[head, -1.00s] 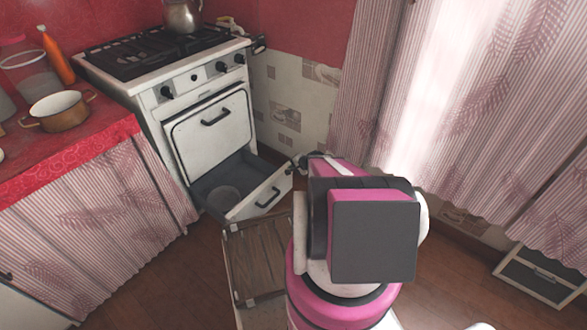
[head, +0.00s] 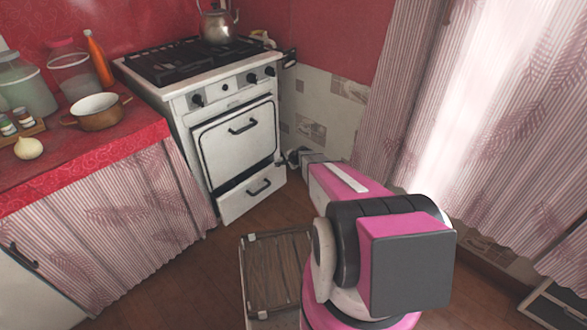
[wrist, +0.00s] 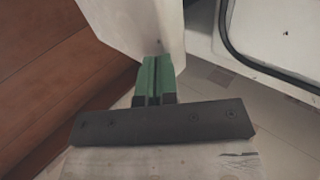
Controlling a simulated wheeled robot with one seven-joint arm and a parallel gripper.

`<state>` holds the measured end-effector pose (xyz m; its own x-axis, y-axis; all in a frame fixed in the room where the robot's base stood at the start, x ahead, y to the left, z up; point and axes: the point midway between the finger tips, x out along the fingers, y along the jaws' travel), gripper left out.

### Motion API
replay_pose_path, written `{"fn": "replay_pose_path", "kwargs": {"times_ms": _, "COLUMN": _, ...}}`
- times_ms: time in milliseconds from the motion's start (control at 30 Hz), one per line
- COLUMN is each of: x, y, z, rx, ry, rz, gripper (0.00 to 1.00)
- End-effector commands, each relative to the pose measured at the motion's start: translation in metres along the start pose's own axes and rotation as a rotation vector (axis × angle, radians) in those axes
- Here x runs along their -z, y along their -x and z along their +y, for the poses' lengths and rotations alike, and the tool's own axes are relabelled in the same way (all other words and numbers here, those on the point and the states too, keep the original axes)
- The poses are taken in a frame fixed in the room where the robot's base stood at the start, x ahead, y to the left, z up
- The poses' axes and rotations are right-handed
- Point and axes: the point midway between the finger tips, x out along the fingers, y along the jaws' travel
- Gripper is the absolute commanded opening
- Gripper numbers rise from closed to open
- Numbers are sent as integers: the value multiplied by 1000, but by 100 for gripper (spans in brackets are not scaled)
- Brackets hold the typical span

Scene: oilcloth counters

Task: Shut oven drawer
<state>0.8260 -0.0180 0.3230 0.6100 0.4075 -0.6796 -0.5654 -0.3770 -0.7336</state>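The white oven (head: 235,125) stands in the corner, its upper door shut. Its bottom drawer (head: 232,205) has a dark handle (head: 259,187) and is pushed most of the way in; a narrow dark gap shows above its front. My gripper (head: 297,157) is at the drawer's right side, partly hidden by my arm. In the wrist view my gripper's green fingers (wrist: 155,78) are together with nothing seen between them. Their tips are at the edge of a white panel (wrist: 145,28), seemingly the drawer front; I cannot tell whether they touch.
A kettle (head: 218,25) stands on the stove top. The red counter (head: 75,160) on the left holds a pot (head: 97,118), jars and an orange bottle (head: 98,60). A tiled wall and a striped curtain (head: 395,110) are on the right. Wooden floor lies clear before the oven.

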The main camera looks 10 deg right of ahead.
Motion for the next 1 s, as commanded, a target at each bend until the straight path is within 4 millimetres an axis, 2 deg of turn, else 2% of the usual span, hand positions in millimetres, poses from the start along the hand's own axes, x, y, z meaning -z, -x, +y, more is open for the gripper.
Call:
{"fn": "replay_pose_path", "kwargs": {"times_ms": 100, "x": 2, "y": -13, "z": -11, "rx": 0, "ry": 1, "rz": 1, "gripper": 0}}
{"fn": "replay_pose_path", "kwargs": {"times_ms": 300, "x": 1, "y": -21, "z": -19, "rx": -1, "ry": 2, "rz": 1, "gripper": 0}}
{"fn": "replay_pose_path", "kwargs": {"times_ms": 1000, "x": 1, "y": -19, "z": -17, "rx": -1, "ry": 1, "rz": 0, "gripper": 0}}
